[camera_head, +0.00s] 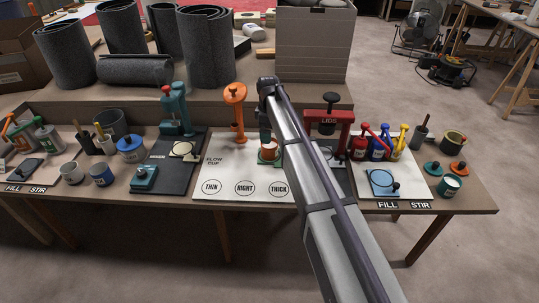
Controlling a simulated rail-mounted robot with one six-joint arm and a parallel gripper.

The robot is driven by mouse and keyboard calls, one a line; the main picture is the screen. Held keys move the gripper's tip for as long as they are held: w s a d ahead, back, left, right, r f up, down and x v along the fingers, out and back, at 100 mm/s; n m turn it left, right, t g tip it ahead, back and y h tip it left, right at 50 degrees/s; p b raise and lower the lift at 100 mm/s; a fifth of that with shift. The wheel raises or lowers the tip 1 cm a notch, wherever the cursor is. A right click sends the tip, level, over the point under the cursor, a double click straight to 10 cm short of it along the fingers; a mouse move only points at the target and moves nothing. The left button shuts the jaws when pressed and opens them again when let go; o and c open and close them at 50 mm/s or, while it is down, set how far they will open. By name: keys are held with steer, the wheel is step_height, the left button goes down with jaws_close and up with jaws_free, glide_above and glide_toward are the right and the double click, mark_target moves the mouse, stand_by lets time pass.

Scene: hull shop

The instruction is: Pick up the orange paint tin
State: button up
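A small tin with an orange band and a pale top (270,147) stands on the white board (215,170), just right of the orange flow-cup stand (235,95). A green rim or ring shows at its foot. My gripper (266,138) points down at the tin, at the far end of my arm. The fingers are small, dark and partly hidden by my wrist, so I cannot tell whether they are open or touch the tin.
The board has circles marked THIN, RIGHT and THICK. A red lid press (328,125) stands close on the right, behind my arm. A teal press (176,105) stands left. Red, blue and yellow pump bottles (380,145), an orange lid (458,167) and a teal tin (450,187) stand farther right.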

step_height(320, 180, down, 10)
steer(key=b, duration=0.8)
steer(key=shift+d+r, duration=0.1)
steer(key=shift+r, duration=0.3)
steer(key=c, duration=1.2)
steer(key=shift+r+p, duration=0.1)
steer(key=shift+p, duration=0.25)
steer(key=shift+c, duration=0.2)
